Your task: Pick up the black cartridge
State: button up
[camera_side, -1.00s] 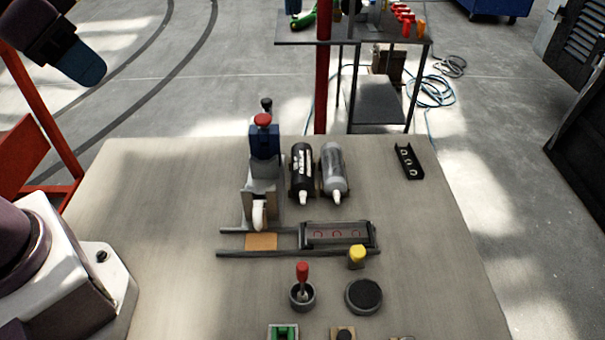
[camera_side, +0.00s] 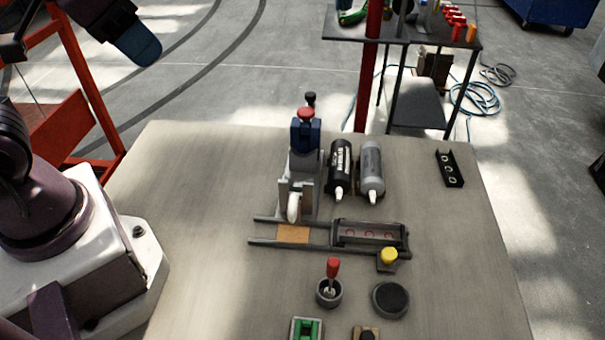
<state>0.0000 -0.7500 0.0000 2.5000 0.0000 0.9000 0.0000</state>
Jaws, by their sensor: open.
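The black cartridge (camera_side: 340,160) has white lettering and a white nozzle. It lies on the table beside a grey cartridge (camera_side: 371,165) of like shape, on its left, with the nozzle towards the near side. Both are right of a small blue and grey press (camera_side: 305,145) with a red knob. I cannot make out my gripper in the picture. Nothing touches the black cartridge.
Below the cartridges are metal rails (camera_side: 275,243) with a dark block (camera_side: 368,233) and a yellow knob (camera_side: 389,255). Nearer stand a red-handled tool in a cup (camera_side: 329,290) and a round dark pad (camera_side: 391,300). A black bracket (camera_side: 450,169) lies at right.

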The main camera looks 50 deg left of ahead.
jog(key=shift+o, duration=1.3)
